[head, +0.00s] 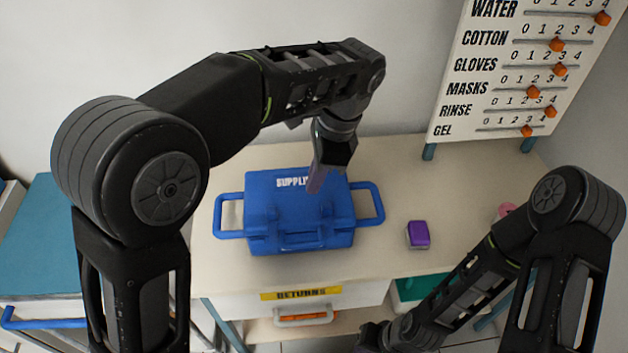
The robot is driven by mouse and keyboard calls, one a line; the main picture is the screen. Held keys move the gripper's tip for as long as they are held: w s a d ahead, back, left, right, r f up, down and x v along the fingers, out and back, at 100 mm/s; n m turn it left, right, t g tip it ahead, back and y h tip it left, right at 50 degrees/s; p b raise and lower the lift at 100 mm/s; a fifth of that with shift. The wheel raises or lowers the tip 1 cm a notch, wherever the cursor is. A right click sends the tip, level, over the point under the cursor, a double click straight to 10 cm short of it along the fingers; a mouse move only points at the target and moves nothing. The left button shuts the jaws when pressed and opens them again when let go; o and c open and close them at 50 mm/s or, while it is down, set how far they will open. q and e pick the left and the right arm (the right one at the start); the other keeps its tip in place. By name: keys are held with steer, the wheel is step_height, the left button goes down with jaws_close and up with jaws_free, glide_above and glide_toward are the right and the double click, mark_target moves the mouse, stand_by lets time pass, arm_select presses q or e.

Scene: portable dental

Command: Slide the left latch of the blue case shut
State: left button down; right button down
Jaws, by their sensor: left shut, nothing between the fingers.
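The blue case (262,213) sits on the beige table with its lid down, white lettering on top and a loop handle on each side. A front carry handle (302,241) shows low on its near face. Latch parts on the front are the same blue as the case, and whether the left one is open or shut is too small to tell. My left gripper (316,184) points down over the lid, right of the lettering, with its fingers shut and empty. It covers part of the lid. My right gripper (370,338) is low at the bottom edge, partly cut off.
A purple-topped box (418,235) lies right of the case. A board with orange sliders (500,75) stands at the back right. A drawer labelled RETURNS (345,298) is under the table front. A teal-topped cabinet (35,240) stands left. The tabletop between case and purple-topped box is clear.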

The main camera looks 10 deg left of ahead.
mark_target(269, 210)
arm_select(q)
steer(key=x, duration=0.7)
steer(key=shift+s+p, duration=0.1)
steer(key=shift+p, duration=0.2)
steer(key=a, duration=0.1)
steer(key=a+p, duration=0.1)
steer(key=a, duration=0.1)
steer(key=shift+s+a+r, duration=0.15)
steer(key=shift+s+a, duration=0.05)
steer(key=shift+s, duration=0.15)
steer(key=shift+a, duration=0.25)
steer(key=shift+s+a, duration=0.25)
steer(key=shift+a, duration=0.6)
steer(key=shift+s+a, duration=0.25)
steer(key=shift+a, duration=0.6)
steer(key=shift+d, duration=0.15)
